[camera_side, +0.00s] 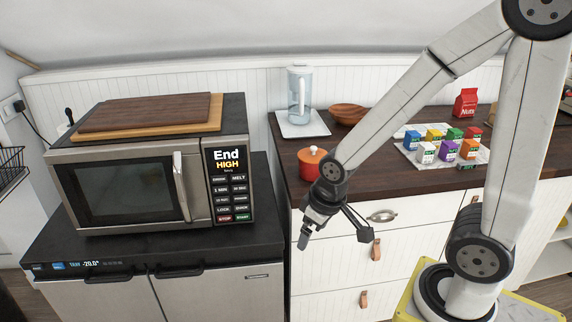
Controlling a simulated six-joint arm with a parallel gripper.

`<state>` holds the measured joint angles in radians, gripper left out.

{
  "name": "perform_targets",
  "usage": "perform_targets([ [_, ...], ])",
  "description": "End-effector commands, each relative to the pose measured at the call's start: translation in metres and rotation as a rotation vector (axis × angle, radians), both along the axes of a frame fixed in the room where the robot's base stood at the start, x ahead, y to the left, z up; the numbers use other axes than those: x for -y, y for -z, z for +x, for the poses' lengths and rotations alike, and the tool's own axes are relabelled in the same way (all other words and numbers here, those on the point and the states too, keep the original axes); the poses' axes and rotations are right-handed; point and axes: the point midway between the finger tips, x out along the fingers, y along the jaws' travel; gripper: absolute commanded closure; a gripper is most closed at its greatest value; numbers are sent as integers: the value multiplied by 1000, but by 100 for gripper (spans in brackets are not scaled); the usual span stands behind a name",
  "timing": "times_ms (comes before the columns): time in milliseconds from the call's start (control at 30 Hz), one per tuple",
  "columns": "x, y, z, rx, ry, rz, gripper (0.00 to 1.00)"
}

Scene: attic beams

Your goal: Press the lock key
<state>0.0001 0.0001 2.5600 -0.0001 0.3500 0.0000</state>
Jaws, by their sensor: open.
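The microwave (120,186) stands on a black-topped cabinet at the left, its door shut. Its key panel (230,185) is on the right of its front, under a display reading "End HIGH". The lock key (223,209) is a small dark key low in the left column, just above the red stop key (225,218). My gripper (335,237) is open and empty, pointing down in front of the white drawers, right of the panel and apart from it. Nothing hides the lock key.
A red pot (312,163) sits on the wooden counter just behind my gripper. A glass jug (299,93), a wooden bowl (347,114) and a tray of small coloured cartons (427,152) stand farther back. Cutting boards (147,113) lie on the microwave. The space before the panel is clear.

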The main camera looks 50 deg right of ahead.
Motion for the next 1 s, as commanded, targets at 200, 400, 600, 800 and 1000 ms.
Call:
perform_targets([
  [200,0,0,0,0,0,0,60],
  [400,0,0,0,0,0,0,100],
  [600,0,0,0,0,0,0,100],
  [800,0,0,0,0,0,0,100],
  [1000,0,0,0,0,0,0,100],
])
